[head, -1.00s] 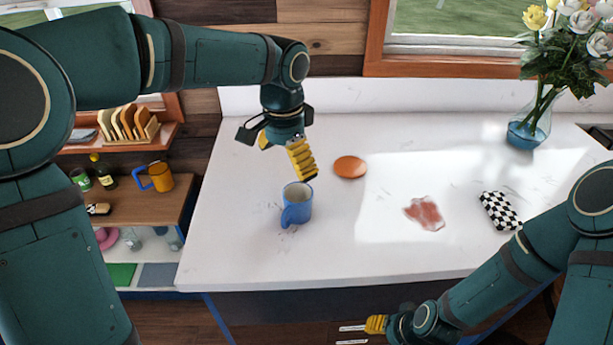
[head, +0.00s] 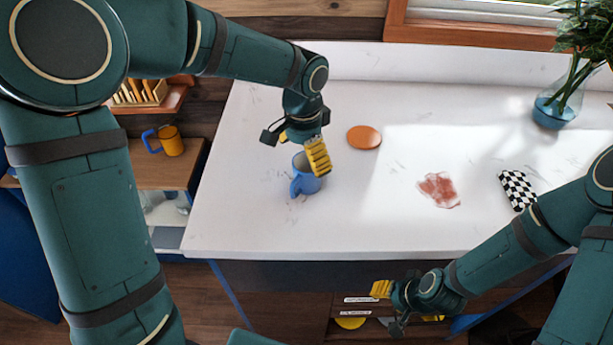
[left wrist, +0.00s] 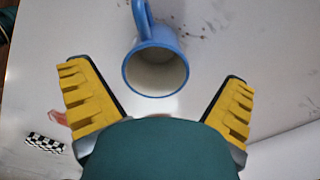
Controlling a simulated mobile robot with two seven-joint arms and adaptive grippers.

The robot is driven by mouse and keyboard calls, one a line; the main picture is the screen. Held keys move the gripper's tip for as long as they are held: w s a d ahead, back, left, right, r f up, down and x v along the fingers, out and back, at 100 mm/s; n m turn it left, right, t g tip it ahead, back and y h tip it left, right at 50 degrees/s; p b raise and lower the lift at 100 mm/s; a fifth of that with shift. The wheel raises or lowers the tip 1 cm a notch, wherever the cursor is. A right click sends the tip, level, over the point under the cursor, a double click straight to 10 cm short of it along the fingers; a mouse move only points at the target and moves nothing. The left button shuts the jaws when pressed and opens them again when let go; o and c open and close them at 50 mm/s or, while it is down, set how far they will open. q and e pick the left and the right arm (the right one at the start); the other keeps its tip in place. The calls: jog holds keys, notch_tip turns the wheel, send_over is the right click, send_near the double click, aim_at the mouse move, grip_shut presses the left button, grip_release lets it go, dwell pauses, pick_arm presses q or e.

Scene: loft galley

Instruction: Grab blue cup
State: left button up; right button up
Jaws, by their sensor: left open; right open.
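The blue cup (head: 304,182) stands upright on the white counter, its handle toward the near left side. My left gripper (head: 303,152) is open just above and behind the cup, and one yellow finger hides part of its rim. In the left wrist view the blue cup (left wrist: 156,66) shows its open, empty inside, ahead of and between the two spread fingers of my left gripper (left wrist: 160,95); nothing is held. My right gripper (head: 390,305) is low in front of the counter, below its top, open and away from the cup.
On the white counter (head: 240,230) lie an orange disc (head: 364,137), a pinkish meat-like slice (head: 439,190) and a checkered block (head: 517,189). A vase (head: 553,112) stands at the back right. An orange mug (head: 170,141) is on the wooden shelf at left.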

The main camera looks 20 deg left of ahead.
aim_at(306, 169)
pick_arm(q)
jog(key=f, duration=0.4)
jog(key=shift+d+f, duration=0.2)
jog(key=shift+c, duration=0.3)
jog(key=c, duration=1.2)
